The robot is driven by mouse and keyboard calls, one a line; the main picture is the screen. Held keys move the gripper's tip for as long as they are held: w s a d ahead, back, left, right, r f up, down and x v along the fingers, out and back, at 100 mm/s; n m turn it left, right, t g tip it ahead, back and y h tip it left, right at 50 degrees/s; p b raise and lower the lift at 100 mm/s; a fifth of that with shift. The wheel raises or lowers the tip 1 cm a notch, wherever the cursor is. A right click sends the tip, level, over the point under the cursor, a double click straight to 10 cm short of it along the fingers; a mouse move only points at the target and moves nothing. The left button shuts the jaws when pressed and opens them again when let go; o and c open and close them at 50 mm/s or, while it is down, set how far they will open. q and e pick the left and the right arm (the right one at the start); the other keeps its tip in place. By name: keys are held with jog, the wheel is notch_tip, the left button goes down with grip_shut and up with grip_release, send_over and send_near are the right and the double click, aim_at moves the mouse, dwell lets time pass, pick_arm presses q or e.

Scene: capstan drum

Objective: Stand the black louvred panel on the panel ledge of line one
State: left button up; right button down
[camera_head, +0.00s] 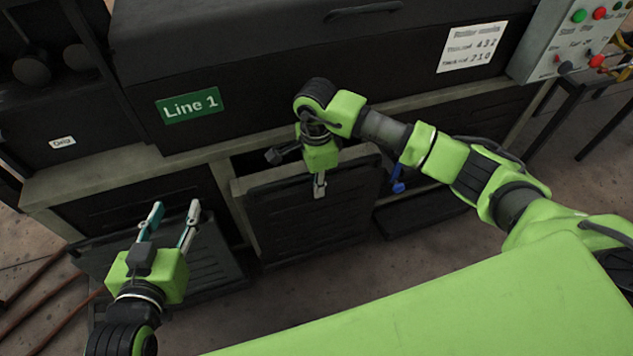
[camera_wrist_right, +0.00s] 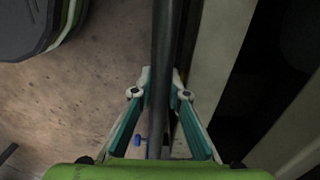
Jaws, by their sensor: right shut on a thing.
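The black louvred panel (camera_head: 300,220) stands roughly upright, slightly tilted, in front of an opening in the Line 1 machine. My right gripper (camera_head: 319,186) is shut on its top edge; the right wrist view shows the panel's thin dark edge (camera_wrist_right: 165,45) between the fingers (camera_wrist_right: 160,95). I cannot tell whether its lower edge touches anything. My left gripper (camera_head: 176,212) is open and empty, to the left of the panel. I cannot make out the panel ledge for certain; it may be hidden behind the panel.
A green "Line 1" sign (camera_head: 187,105) is on the machine's front. A dark louvred piece (camera_head: 217,255) lies low beneath my left gripper. Another dark flat piece (camera_head: 425,212) is low to the right, near a blue handle (camera_head: 398,184). A control box (camera_head: 570,40) is at upper right.

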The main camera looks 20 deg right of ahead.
pick_arm(q)
jog(key=shift+w+r, duration=0.1)
jog(key=shift+r, duration=0.1)
pick_arm(e)
jog(key=shift+r, duration=0.1)
jog(key=c, duration=1.9)
grip_release()
jog(key=shift+s+f, duration=0.1)
jog(key=shift+f, duration=0.1)
pick_arm(q)
jog(key=shift+r, duration=0.1)
pick_arm(e)
notch_tip(320, 180, up, 12)
jog(key=shift+r, duration=0.2)
jog(key=shift+f, duration=0.1)
